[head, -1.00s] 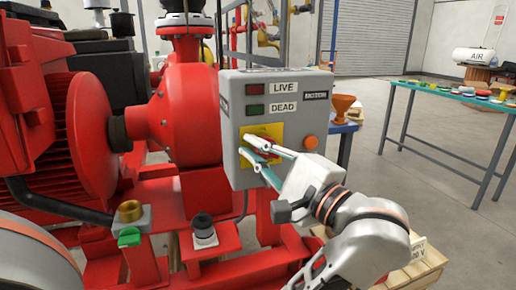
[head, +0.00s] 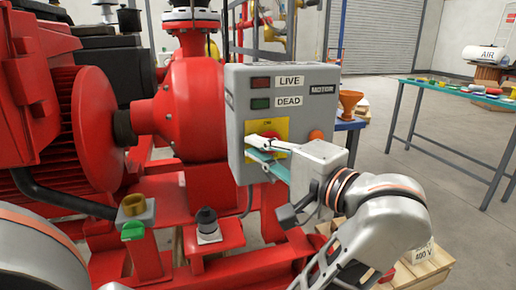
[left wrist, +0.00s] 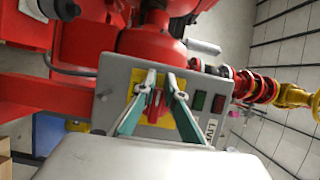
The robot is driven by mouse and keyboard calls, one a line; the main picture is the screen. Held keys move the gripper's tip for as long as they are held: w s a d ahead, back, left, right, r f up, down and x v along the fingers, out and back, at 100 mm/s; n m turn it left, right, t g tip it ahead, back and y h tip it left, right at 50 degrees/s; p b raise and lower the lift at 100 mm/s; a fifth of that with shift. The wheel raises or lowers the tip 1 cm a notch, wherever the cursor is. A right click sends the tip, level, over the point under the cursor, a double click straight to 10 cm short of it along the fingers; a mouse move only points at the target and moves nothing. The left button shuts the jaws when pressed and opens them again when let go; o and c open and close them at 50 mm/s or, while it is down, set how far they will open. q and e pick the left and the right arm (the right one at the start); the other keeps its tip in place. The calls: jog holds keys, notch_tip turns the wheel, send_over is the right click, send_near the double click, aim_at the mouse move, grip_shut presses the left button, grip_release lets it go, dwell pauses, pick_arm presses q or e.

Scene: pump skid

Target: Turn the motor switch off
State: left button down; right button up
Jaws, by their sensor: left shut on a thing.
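The grey motor switch box (head: 237,125) stands on the red skid, with a yellow plate (head: 280,126) on its front. The red switch handle is mostly hidden by my left gripper in the head view; in the left wrist view the red handle (left wrist: 154,104) shows between the fingers, in front of the yellow plate (left wrist: 135,124). My left gripper (head: 250,148) is shut on the handle, its fingers on either side. The LIVE lamp (head: 261,83) is red and the DEAD lamp (head: 260,103) green; I cannot tell which is lit. My right gripper is not in view.
The red pump (head: 190,110) stands left of the box. A green table (head: 455,92) is at right.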

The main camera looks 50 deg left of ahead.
pick_arm(q)
jog(key=shift+w+r, duration=0.25)
jog(key=c, duration=2.1)
grip_release()
jog(key=shift+f, duration=0.1)
jog(key=shift+w+f, duration=0.2)
jog(key=shift+s, duration=0.1)
jog(key=d, duration=0.7)
jog(key=shift+d, duration=0.3)
